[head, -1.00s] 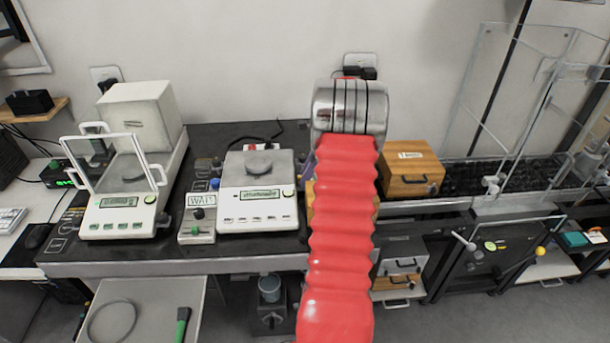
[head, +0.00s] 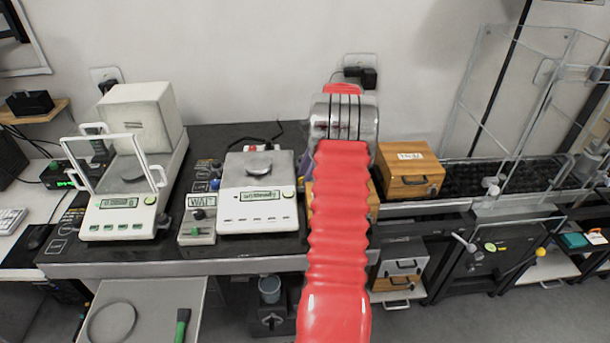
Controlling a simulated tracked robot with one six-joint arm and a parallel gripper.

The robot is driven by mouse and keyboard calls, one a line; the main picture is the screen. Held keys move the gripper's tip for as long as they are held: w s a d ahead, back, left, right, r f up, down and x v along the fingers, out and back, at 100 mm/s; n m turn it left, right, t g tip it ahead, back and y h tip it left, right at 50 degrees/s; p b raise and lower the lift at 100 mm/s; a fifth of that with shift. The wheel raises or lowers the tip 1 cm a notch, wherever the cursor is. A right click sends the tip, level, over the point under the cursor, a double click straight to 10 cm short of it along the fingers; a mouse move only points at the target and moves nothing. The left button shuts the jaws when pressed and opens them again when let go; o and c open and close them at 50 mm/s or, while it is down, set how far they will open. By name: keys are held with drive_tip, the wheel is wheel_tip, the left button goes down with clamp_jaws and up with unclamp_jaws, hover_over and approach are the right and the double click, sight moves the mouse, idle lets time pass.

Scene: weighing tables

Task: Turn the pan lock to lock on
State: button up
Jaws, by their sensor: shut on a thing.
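My arm in its red sleeve rises through the middle of the head view and ends in a metal joint, with a little red showing above it. My gripper itself is hidden behind the arm. No part marked as the pan lock can be made out.
A white balance with an open glass front (head: 113,222) stands at the left of the dark table (head: 150,254). A wooden box (head: 411,177) stands right of the arm. A clear-walled enclosure (head: 515,100) is farther right. A grey lower surface (head: 148,310) holds a ring.

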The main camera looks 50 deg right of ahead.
drive_tip(key=o, duration=1.1)
drive_tip(key=shift+c, duration=0.2)
drive_tip(key=shift+r, duration=0.1)
